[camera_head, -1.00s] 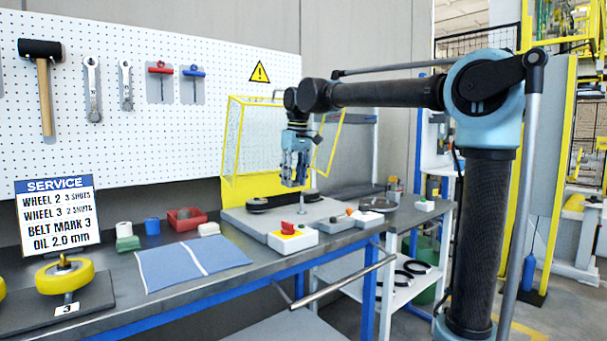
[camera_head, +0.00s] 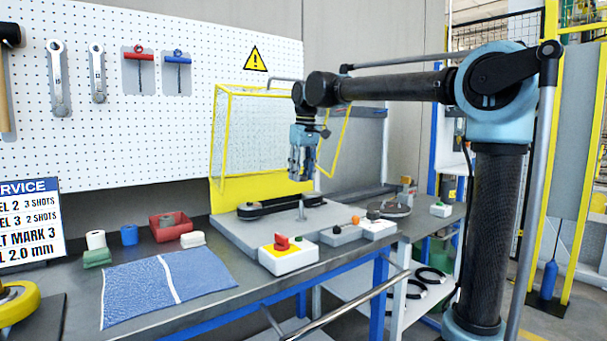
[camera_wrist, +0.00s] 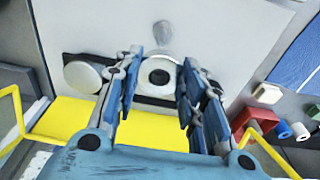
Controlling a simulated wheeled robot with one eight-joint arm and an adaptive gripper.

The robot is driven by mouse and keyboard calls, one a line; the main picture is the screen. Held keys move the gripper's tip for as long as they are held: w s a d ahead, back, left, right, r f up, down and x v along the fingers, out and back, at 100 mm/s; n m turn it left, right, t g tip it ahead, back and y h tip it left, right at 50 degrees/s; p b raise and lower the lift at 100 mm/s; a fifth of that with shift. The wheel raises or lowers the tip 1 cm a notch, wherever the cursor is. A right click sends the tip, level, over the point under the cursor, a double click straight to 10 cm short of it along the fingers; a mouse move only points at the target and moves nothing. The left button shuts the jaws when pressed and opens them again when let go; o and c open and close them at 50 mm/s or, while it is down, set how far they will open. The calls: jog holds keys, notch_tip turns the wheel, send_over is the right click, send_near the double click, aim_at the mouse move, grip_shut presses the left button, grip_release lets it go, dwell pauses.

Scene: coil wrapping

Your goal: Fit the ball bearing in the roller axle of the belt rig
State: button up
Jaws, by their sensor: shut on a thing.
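My gripper (camera_head: 302,176) points down above the belt rig's grey base plate (camera_head: 239,227). In the wrist view my gripper's fingers (camera_wrist: 160,74) are closed on the sides of a pale ring with a dark centre, which I take for the ball bearing (camera_wrist: 160,92). In the head view the bearing is too small to make out. One pale roller (camera_wrist: 82,77) shows left of the fingers; the other end of the belt is hidden behind the ring. A short grey post (camera_head: 302,210) stands below the gripper.
The yellow mesh guard (camera_head: 246,186) stands open behind the rig. A control box with a red knob (camera_head: 289,257) stands in front. A blue cloth (camera_head: 140,290), a red bin (camera_head: 168,228) and small spools (camera_head: 129,235) lie to the left. The pegboard rises behind.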

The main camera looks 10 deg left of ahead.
aim_at(302, 203)
jog(key=shift+f, duration=2.9)
jog(key=shift+s, duration=0.1)
jog(key=shift+f, duration=3.4)
jog(key=o, duration=1.2)
jog(key=shift+o, duration=0.2)
jog(key=r, duration=0.8)
jog(key=d+r, duration=0.1)
jog(key=r, duration=0.2)
jog(key=shift+s+d+r, duration=0.1)
jog(key=shift+s+r, duration=0.3)
